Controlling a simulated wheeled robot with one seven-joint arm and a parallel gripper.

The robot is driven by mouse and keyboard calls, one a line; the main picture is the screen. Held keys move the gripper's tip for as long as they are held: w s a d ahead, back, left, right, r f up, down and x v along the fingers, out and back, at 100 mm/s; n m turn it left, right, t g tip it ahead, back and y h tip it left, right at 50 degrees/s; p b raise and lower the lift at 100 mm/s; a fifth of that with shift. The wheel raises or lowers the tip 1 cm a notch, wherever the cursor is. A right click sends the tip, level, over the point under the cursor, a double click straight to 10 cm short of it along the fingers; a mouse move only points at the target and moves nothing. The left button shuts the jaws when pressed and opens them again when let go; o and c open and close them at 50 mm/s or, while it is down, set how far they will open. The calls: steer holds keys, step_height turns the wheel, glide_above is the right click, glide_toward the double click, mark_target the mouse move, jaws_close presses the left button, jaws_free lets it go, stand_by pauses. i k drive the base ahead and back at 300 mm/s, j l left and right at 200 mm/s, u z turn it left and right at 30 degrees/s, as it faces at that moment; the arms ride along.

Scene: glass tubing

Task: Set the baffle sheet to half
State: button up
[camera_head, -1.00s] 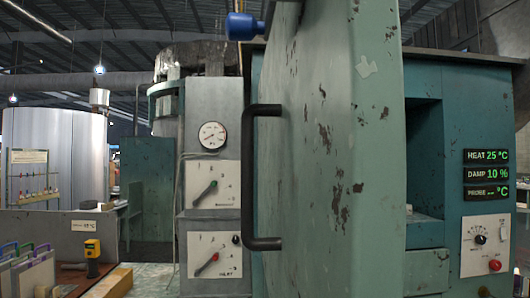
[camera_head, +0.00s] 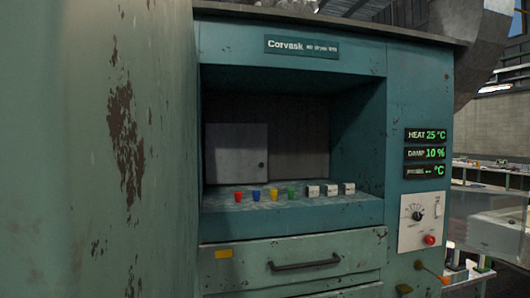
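A light grey sheet (camera_head: 236,153) with a small dark spot near its right edge stands at the back of the teal dryer's open chamber. It covers the left part of the back wall, and a browner panel (camera_head: 300,150) shows to its right. I take the grey sheet for the baffle sheet but cannot be sure. My gripper is not in view.
The dryer's open, worn door (camera_head: 120,150) fills the left. Several coloured cups (camera_head: 256,195) and small pale blocks (camera_head: 330,189) stand on the chamber floor. Below is a drawer with a dark handle (camera_head: 305,263). A control panel (camera_head: 422,222) is at right.

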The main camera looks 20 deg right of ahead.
mark_target(236, 153)
steer(key=k+l+u, duration=0.15)
steer(key=l, duration=0.25)
steer(key=i+l+u, duration=0.15)
steer(key=l, duration=0.25)
steer(key=l+u, duration=0.15)
steer(key=l, duration=0.25)
steer(key=i+l+u, duration=0.15)
steer(key=l, duration=0.25)
steer(key=i+l+u, duration=0.1)
steer(key=l, duration=0.2)
steer(key=i+l+u, duration=0.25)
steer(key=l, duration=0.35)
steer(key=i+l+u, duration=0.1)
steer(key=i+l, duration=0.1)
steer(key=l, duration=0.1)
